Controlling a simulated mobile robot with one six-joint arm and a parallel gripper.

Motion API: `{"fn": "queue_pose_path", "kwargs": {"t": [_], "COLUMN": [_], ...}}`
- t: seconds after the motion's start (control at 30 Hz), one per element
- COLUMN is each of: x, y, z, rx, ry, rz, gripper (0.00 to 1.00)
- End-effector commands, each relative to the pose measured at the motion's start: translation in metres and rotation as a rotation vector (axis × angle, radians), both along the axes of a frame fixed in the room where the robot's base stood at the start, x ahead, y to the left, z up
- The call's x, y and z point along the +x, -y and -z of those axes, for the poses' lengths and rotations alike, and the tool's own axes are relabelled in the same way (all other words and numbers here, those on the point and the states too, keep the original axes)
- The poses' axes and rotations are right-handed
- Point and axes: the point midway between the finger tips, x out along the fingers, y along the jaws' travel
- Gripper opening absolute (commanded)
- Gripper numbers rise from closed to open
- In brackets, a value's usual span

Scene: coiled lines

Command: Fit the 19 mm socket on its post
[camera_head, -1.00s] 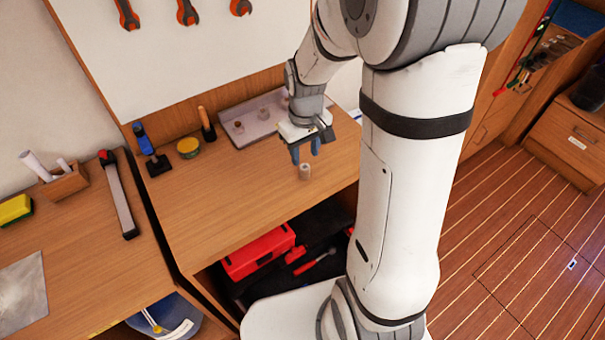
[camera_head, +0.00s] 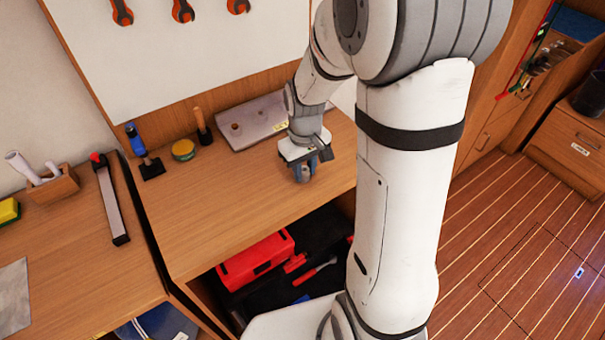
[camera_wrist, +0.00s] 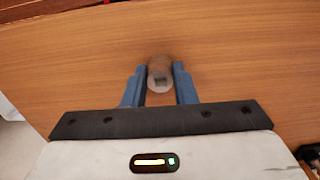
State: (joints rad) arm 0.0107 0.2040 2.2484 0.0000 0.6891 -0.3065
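In the head view my gripper (camera_head: 305,172) is low over the bench and hides most of the socket. A grey tray (camera_head: 262,132) with small posts lies behind it, partly hidden by my arm. No size marking is readable.
A wooden-handled tool (camera_head: 201,127), a round yellow-green tin (camera_head: 183,150) and a blue-handled brush (camera_head: 145,155) stand left of the tray. The bench (camera_head: 225,205) is clear in front of them. A red toolbox (camera_head: 256,260) sits on the shelf below.

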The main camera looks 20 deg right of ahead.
Motion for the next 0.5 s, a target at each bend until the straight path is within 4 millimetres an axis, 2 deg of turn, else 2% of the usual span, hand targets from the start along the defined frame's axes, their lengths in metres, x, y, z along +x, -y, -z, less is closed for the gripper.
{"fn": "queue_pose_path", "kwargs": {"t": [0.03,0.17,0.5], "x": [0.0,0.0,0.0001], "y": [-0.0001,-0.0002,-0.0001], "z": [0.0,0.0,-0.006], "rx": [0.0,0.0,0.0], "ry": [0.0,0.0,0.0], "rz": [0.0,0.0,0.0], "gripper": [0.14,0.03,0.03]}}
